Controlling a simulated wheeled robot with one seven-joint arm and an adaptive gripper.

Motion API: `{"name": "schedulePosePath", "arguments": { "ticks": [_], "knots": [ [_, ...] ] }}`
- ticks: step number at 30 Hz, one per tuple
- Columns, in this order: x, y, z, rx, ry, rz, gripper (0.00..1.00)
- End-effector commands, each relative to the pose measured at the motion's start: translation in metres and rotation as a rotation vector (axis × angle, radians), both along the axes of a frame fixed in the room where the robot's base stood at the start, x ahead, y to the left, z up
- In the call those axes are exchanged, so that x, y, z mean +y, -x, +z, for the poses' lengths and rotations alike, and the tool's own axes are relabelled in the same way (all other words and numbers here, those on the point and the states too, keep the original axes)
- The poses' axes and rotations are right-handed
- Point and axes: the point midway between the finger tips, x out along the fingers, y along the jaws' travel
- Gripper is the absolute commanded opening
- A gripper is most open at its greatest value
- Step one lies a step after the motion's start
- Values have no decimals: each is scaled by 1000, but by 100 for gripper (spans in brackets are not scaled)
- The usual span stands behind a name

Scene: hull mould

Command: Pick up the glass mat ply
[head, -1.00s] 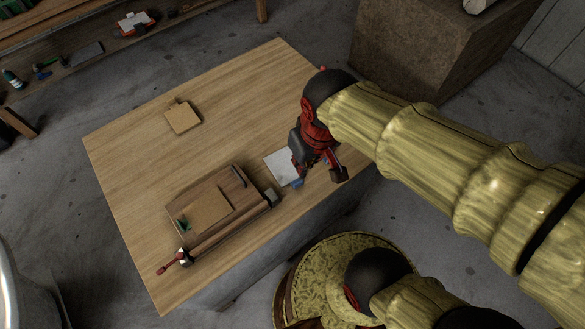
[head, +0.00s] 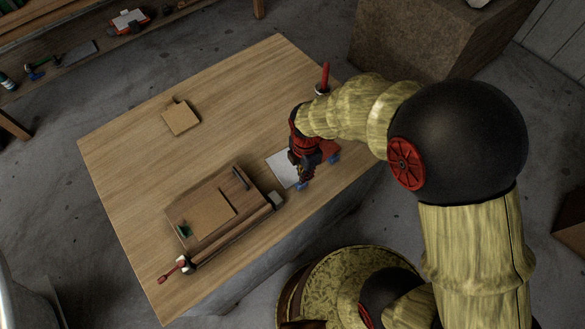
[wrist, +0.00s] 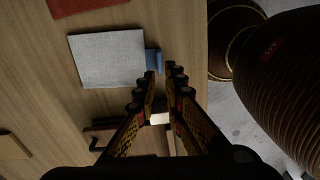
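A pale grey-white square sheet, which looks like the glass mat ply (head: 281,168), lies flat on the wooden table, right of the wooden mould. In the wrist view the sheet (wrist: 107,60) is upper left of my fingers, with a small blue tab (wrist: 153,60) on its right edge. My gripper (head: 302,178) points down at the near side of the sheet and hides part of it. In the wrist view my gripper (wrist: 161,72) has its fingertips apart with nothing between them, beside the blue tab. How high they are above the table is hard to tell.
The wooden mould (head: 243,214) with a tan sheet on it stands left of the ply. A red sheet (wrist: 85,4) lies beyond the ply.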

Motion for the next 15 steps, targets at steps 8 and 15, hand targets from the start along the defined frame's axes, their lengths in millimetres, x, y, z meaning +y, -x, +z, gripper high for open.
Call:
{"name": "schedulePosePath", "arguments": {
  "ticks": [8, 15],
  "knots": [
    [-1, 1, -27, 3, 1, 11, 11],
    [-2, -1, -51, 2, 1, 10, 11]
  ]
}}
